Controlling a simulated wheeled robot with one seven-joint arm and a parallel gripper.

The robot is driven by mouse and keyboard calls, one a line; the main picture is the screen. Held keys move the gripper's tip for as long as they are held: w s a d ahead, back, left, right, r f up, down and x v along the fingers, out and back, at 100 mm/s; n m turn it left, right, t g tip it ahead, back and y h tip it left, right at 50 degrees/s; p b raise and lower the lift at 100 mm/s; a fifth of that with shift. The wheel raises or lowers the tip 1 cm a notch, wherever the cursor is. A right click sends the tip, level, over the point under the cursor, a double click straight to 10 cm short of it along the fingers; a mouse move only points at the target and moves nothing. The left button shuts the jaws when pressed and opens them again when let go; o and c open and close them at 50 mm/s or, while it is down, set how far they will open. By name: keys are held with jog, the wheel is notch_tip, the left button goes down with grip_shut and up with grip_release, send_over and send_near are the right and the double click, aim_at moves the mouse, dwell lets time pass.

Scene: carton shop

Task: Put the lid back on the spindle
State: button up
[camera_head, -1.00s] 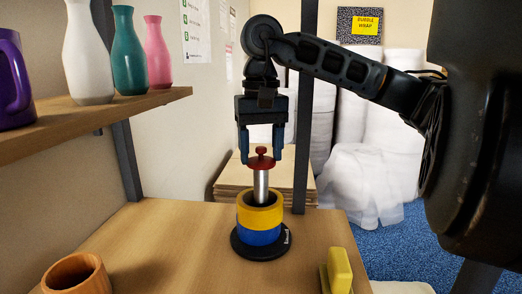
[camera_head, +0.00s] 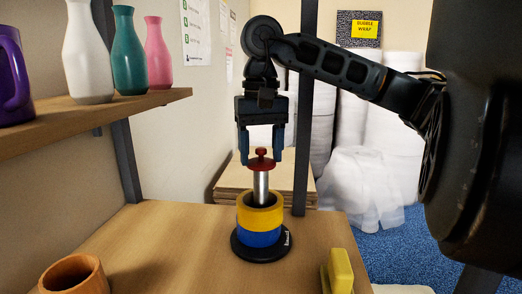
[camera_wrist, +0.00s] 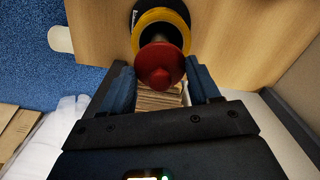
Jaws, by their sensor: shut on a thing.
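The red lid (camera_head: 261,162), a disc with a small knob, is between the fingertips of my gripper (camera_head: 260,160), which is shut on its rim. It lies flat at the top of the silver spindle post (camera_head: 261,187); whether it rests on the post I cannot tell. The post stands in a yellow ring (camera_head: 260,219) above a blue ring (camera_head: 259,238), on a round black base (camera_head: 262,254). In the wrist view the lid (camera_wrist: 158,68) sits between my blue fingers and partly covers the yellow ring (camera_wrist: 147,19).
The spindle stands on a wooden table (camera_head: 190,240). A wooden bowl (camera_head: 74,275) is at the front left, a yellow block-like thing (camera_head: 341,270) at the front right. A shelf (camera_head: 100,115) at left holds several vases and a purple mug. A dark upright (camera_head: 305,130) stands behind.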

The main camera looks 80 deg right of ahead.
jog(key=shift+b, duration=0.5)
dwell(0.4)
jog(key=o, duration=1.3)
jog(key=shift+r, duration=0.15)
jog(key=shift+r+p, duration=1.2)
jog(key=shift+r, duration=2.15)
jog(key=shift+c, duration=0.2)
grip_shut()
jog(key=shift+f+b, duration=2.1)
jog(key=shift+b, duration=0.1)
